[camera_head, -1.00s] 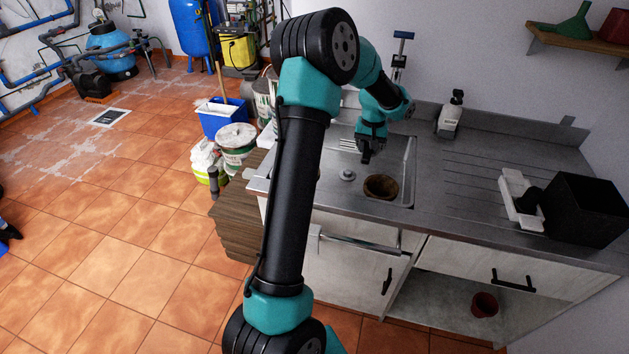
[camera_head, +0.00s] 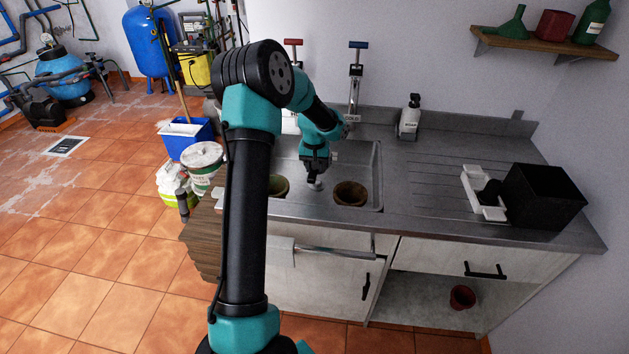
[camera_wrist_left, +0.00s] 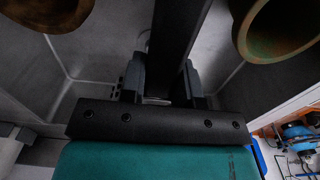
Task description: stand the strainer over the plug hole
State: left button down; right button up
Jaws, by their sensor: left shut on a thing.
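My left gripper (camera_head: 314,179) reaches down into the metal sink (camera_head: 376,172). It is shut on the strainer (camera_head: 317,187), a small grey metal piece at its fingertips, low in the basin between two brown pots. Most of the strainer is hidden by the fingers. I cannot tell whether it touches the sink floor. The plug hole cannot be made out. My right gripper is not in view.
One brown pot (camera_head: 350,194) stands just right of the gripper in the sink; another (camera_head: 278,185) stands left, partly behind my arm. A black box (camera_head: 543,196) and white tray (camera_head: 480,190) sit right. The draining board between is clear.

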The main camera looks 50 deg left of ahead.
pick_arm(q)
jog(key=shift+f, duration=0.8)
jog(key=shift+f, duration=1.9)
jog(key=shift+f, duration=0.6)
jog(key=c, duration=0.8)
grip_release()
jog(key=shift+c, duration=0.2)
notch_tip(320, 180, up, 13)
jog(key=shift+r, duration=0.15)
